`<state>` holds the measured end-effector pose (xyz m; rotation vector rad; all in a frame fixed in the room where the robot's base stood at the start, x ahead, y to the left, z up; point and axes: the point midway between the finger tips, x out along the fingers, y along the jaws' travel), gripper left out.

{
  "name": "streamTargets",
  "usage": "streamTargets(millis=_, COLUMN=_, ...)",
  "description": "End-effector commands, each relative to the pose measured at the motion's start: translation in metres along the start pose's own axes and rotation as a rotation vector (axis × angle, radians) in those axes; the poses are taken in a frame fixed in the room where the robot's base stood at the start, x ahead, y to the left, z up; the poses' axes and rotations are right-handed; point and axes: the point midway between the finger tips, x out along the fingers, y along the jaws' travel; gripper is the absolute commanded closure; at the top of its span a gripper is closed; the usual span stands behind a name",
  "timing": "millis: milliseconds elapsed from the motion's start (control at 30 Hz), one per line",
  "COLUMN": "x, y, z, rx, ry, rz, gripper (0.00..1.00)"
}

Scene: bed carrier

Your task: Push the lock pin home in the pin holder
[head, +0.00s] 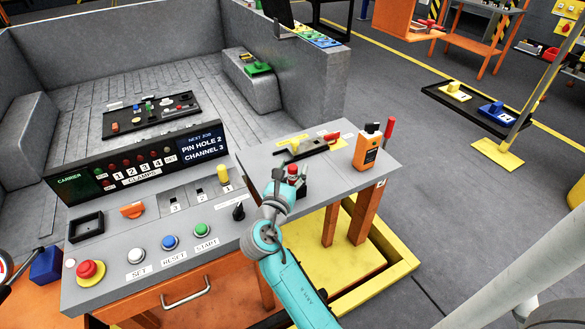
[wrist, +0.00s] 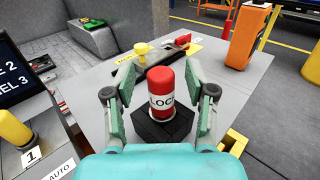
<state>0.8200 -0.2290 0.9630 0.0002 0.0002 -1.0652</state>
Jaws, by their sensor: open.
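The lock pin is a red cylinder with a white LOCK band (wrist: 160,100). It stands upright in a black block, the pin holder (wrist: 152,130), on the grey side table. In the head view only the red top of the pin (head: 292,170) shows clearly. My gripper (wrist: 155,84) is open, with one finger on each side of the pin. A gap shows between each finger and the pin. In the head view my gripper (head: 290,182) is over the near part of the side table and partly hides the holder. How deep the pin sits is hard to tell.
A black fixture with a yellow knob (head: 295,147) and red handle (head: 332,136) lies behind. An orange box (head: 367,150) stands at the table's right edge. The control console (head: 150,245) with buttons is to the left. Bare tabletop (head: 335,178) lies right of my gripper.

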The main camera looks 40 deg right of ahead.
Motion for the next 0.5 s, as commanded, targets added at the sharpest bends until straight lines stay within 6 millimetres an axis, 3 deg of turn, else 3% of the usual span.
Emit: streamTargets(millis=500, x=-0.092, y=0.001, z=0.0, rx=-0.001, ry=0.0, rz=0.003, gripper=0.44)
